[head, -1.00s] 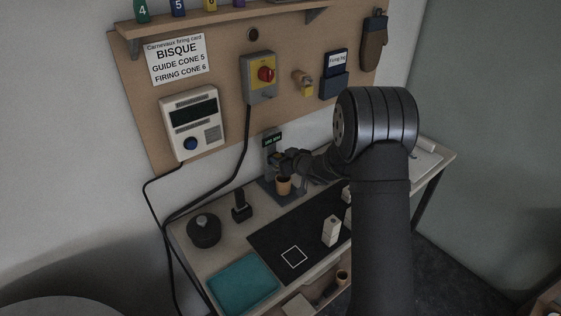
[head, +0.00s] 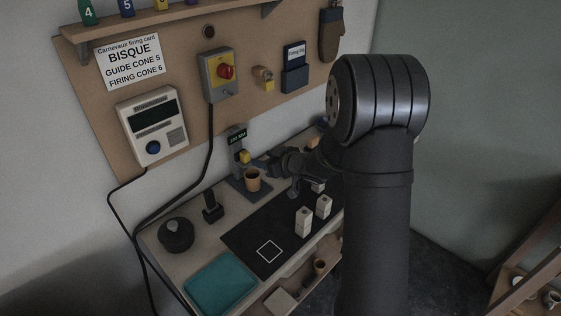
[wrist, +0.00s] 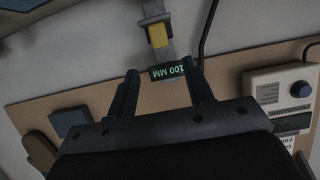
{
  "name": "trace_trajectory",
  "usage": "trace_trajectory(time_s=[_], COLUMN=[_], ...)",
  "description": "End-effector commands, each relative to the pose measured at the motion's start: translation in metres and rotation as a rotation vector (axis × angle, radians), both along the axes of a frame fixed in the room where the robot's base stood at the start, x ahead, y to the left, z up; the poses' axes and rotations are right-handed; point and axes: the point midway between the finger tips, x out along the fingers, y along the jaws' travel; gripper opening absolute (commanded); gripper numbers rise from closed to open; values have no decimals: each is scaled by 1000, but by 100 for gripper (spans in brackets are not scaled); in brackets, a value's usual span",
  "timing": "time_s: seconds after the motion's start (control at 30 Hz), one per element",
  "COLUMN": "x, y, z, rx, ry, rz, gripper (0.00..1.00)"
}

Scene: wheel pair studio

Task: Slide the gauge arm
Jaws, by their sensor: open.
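The gauge is a grey upright stand (head: 238,166) at the back of the bench, with a small lit display (head: 237,137) on top and a yellow-ended arm (head: 245,157) below it. A tan cup (head: 252,181) stands on its base, under the arm. My gripper (head: 274,166) is open and empty, just right of the yellow piece with a gap between. In the wrist view, the display (wrist: 168,71) reads 100 MM upside down and appears between the fingertips of my gripper (wrist: 163,80). The yellow piece (wrist: 158,35) shows beyond the fingers.
A black mat (head: 243,233) with a white square outline lies in front, with pale blocks (head: 304,222) on it. A teal tray (head: 220,284), a dark round pot (head: 176,236) and a small black stand (head: 212,208) occupy the left. The control box (head: 152,126) hangs on the board.

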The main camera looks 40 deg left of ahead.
Motion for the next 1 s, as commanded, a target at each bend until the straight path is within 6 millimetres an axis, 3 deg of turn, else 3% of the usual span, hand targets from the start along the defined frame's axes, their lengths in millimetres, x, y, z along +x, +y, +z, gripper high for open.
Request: trace_trajectory(time_s=[0.2, 0.4, 1.0], x=[1, 0, 0], y=[-43, -64, -69], z=[19, 27, 29], rx=[1, 1, 0], ry=[0, 0, 0], rz=[-3, -1, 0], gripper=[47, 47, 47])
